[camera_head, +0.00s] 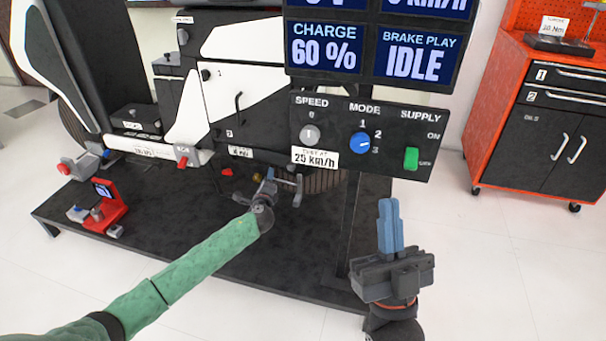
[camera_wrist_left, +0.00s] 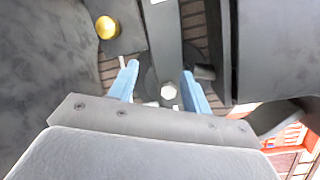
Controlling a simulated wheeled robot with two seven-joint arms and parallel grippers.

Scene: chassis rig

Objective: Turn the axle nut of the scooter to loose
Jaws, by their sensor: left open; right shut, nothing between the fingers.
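The white and black scooter (camera_head: 232,85) stands on a dark platform (camera_head: 200,260) in the head view. In the left wrist view a pale hexagonal nut (camera_wrist_left: 168,91), seemingly the axle nut, shows between the fingertips of my left gripper (camera_wrist_left: 160,84). The blue fingers are open on either side of it with gaps; I cannot tell how far beyond the tips it lies. In the head view my left gripper (camera_head: 284,182) is low at the scooter's wheel and hides the nut. My right gripper (camera_head: 390,226) is shut and empty, fingers upward, in front of the platform's right part.
A control panel (camera_head: 375,170) with speed, mode and supply controls stands above and right of my left gripper. A gold knob (camera_wrist_left: 107,27) shows in the wrist view. A red stand (camera_head: 107,208) is on the platform's left. A red tool cabinet (camera_head: 515,95) stands right; floor before it is clear.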

